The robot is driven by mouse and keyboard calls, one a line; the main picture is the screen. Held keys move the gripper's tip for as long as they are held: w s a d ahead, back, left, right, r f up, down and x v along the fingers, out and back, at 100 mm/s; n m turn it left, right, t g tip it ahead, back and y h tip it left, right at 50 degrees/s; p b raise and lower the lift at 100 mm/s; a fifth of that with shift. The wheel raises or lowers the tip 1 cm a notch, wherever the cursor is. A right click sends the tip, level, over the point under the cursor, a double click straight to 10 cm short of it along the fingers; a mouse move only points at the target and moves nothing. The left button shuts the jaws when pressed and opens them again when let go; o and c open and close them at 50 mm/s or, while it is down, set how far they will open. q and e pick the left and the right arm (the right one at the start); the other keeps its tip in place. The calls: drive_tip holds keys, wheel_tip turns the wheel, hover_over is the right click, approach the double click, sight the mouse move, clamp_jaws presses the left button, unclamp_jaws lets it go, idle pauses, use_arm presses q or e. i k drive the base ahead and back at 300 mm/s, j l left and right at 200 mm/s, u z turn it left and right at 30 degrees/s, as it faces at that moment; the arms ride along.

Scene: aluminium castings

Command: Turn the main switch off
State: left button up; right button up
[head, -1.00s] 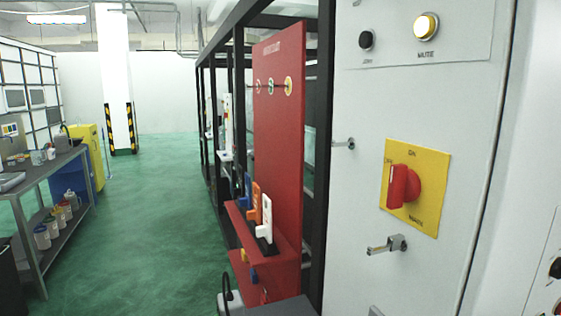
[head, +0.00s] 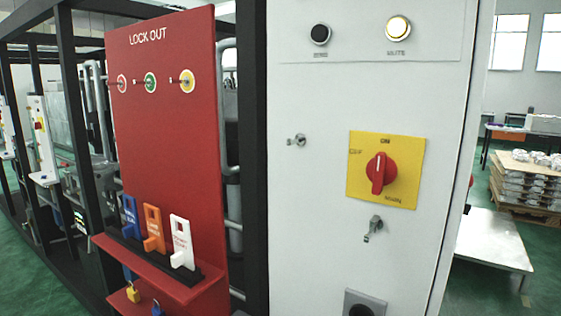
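The main switch (head: 381,172) is a red rotary handle on a yellow square plate (head: 357,186), fixed to the front of a light grey cabinet (head: 308,235). The plate has "ON" at the top, a smaller label at the upper left that looks like "OFF", and another label at the lower right that is hard to read. The handle stands close to upright, with a white mark near its top pointing toward "ON". Neither of my grippers shows in the head view.
A red lockout board (head: 165,125) with tags on its shelf stands left of the cabinet. A metal latch (head: 374,228) sticks out below the switch. A low table (head: 490,245) and a loaded pallet (head: 525,185) stand at the right.

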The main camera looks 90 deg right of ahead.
sight(381, 170)
drive_tip(key=i+z, duration=0.15)
drive_tip(key=z, duration=0.25)
drive_tip(key=i+j+z, duration=0.15)
drive_tip(key=z, duration=0.25)
drive_tip(key=i+j+z, duration=0.1)
drive_tip(key=z, duration=0.25)
drive_tip(key=i+j+z, duration=0.1)
drive_tip(key=z, duration=0.3)
drive_tip(key=j, duration=0.1)
